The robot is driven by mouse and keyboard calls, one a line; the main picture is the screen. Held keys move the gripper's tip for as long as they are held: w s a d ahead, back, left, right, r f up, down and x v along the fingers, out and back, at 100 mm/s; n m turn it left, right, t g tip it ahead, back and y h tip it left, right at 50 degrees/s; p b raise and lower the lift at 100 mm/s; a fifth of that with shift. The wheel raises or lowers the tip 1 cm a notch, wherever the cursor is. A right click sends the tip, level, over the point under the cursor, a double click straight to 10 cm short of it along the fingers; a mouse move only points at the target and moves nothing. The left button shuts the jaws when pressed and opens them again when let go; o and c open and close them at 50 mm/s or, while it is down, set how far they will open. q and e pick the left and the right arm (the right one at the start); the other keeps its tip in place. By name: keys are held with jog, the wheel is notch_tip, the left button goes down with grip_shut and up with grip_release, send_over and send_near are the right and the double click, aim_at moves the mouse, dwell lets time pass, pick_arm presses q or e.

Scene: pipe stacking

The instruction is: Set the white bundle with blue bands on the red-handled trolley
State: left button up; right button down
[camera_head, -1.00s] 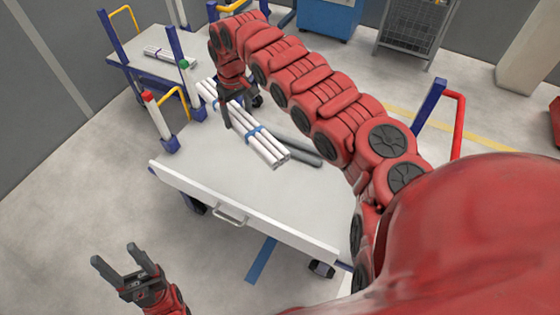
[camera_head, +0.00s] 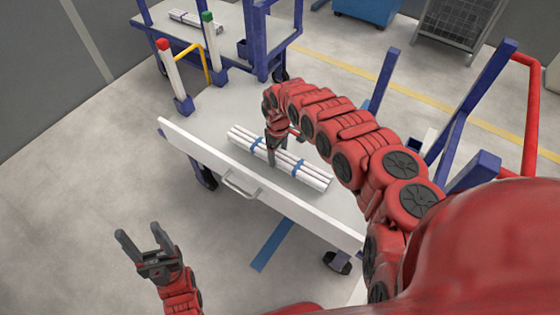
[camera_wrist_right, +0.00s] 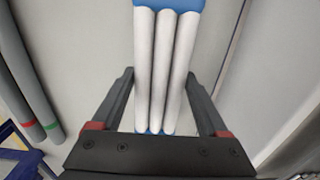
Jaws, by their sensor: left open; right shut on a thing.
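The white bundle with blue bands (camera_head: 311,177) is held by my right gripper (camera_head: 271,150), shut around its middle. The bundle lies lengthwise over a grey trolley deck (camera_head: 215,108), near its front board; whether it touches the deck I cannot tell. In the right wrist view the bundle (camera_wrist_right: 160,60) runs between the fingers of my right gripper (camera_wrist_right: 160,95). The red handle (camera_head: 532,105) with blue posts stands at the right; my arm hides how it joins its trolley. My left gripper (camera_head: 140,243) is open and empty, over the floor at lower left.
A second trolley with another white bundle (camera_head: 190,20) is behind. A white front board (camera_head: 200,153) edges the deck. Floor at left is clear.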

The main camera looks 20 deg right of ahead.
aim_at(278, 160)
jog(key=shift+f+b, duration=0.6)
jog(key=shift+f, duration=1.45)
jog(key=shift+f, duration=0.1)
grip_release()
jog(key=shift+r, duration=0.25)
notch_tip(278, 160, up, 10)
jog(key=p, duration=0.2)
jog(key=shift+r+p, duration=0.25)
jog(key=shift+p, duration=0.15)
jog(key=shift+r, duration=0.6)
